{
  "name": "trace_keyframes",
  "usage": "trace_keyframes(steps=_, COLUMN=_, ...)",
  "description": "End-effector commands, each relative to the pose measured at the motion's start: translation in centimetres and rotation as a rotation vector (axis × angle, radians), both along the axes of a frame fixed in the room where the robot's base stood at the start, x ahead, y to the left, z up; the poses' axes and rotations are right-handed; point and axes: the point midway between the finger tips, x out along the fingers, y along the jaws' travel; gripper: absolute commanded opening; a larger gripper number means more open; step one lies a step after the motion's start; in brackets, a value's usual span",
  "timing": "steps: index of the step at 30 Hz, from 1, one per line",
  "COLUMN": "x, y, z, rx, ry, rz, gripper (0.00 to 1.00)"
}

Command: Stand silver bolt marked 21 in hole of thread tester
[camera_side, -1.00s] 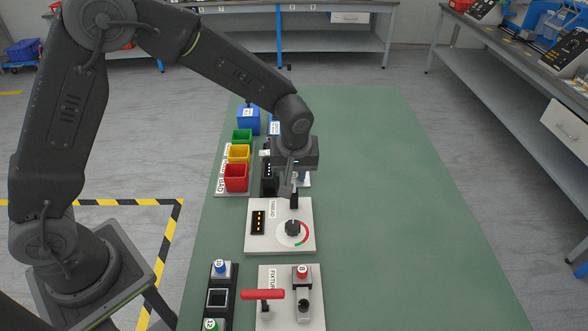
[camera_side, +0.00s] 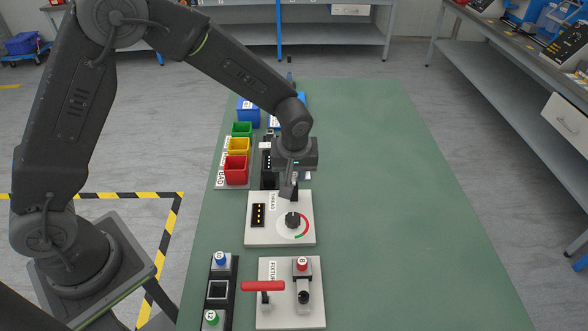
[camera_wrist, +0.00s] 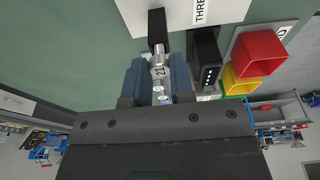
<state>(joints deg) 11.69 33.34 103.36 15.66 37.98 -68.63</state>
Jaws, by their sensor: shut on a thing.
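The silver bolt (camera_wrist: 159,72) marked 21 is between my gripper's jaws in the wrist view, its number facing the camera. My gripper (camera_wrist: 160,82) is shut on it. The bolt's far end meets or sits just over a black block (camera_wrist: 157,28) at the edge of the thread tester; I cannot tell whether it is in the hole, which is hidden. In the side view the thread tester (camera_side: 262,237) is a white plate with a black knob and a red-green dial. My gripper (camera_side: 291,190) is low at its back edge, and the bolt is too small to make out.
Red (camera_side: 236,170), yellow (camera_side: 238,147) and green (camera_side: 242,129) bins stand left behind the tester. A fixture (camera_side: 275,310) with a red handle and a black rack (camera_side: 217,273) with bolts lie in front. The green table (camera_side: 420,220) is clear at the right.

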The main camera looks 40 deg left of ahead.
Motion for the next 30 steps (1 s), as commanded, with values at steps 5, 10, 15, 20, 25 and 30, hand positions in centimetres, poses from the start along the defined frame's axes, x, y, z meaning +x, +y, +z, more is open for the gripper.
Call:
trace_keyframes(steps=5, x=0.01, y=0.01, z=-0.04, rx=0.0, ry=0.0, rz=0.0, gripper=0.03)
trace_keyframes(steps=10, x=0.0, y=0.0, z=-0.03, rx=0.0, ry=0.0, rz=0.0, gripper=0.33)
trace_keyframes(steps=15, x=0.0, y=0.0, z=-0.02, rx=0.0, ry=0.0, rz=0.0, gripper=0.49)
trace_keyframes(steps=20, x=0.0, y=0.0, z=-0.02, rx=0.0, ry=0.0, rz=0.0, gripper=0.52)
trace_keyframes(steps=25, x=-0.01, y=0.0, z=-0.03, rx=0.0, ry=0.0, rz=0.0, gripper=0.65)
trace_keyframes(steps=30, x=0.0, y=0.0, z=-0.03, rx=0.0, ry=0.0, rz=0.0, gripper=0.73)
